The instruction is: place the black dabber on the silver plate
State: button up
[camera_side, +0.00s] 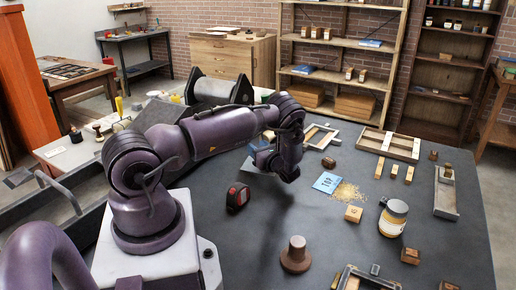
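My gripper (268,165) hangs over the back middle of the dark table and is partly hidden by my own arm. A small blue-grey shape shows at its end; I cannot tell whether it is part of the gripper or something held, nor whether the fingers are open. A dark brown, knob-handled dabber (296,255) stands upright at the table's front, well apart from the gripper. A small dark-topped piece (75,134) stands on the pale side table; I cannot tell which is the black dabber. I cannot clearly make out the silver plate.
Frames (389,144) and a grey tray (446,193) are at the right. A frame (366,279) is at the front.

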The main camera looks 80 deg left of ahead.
jog(key=shift+o, duration=1.2)
jog(key=shift+r, duration=0.1)
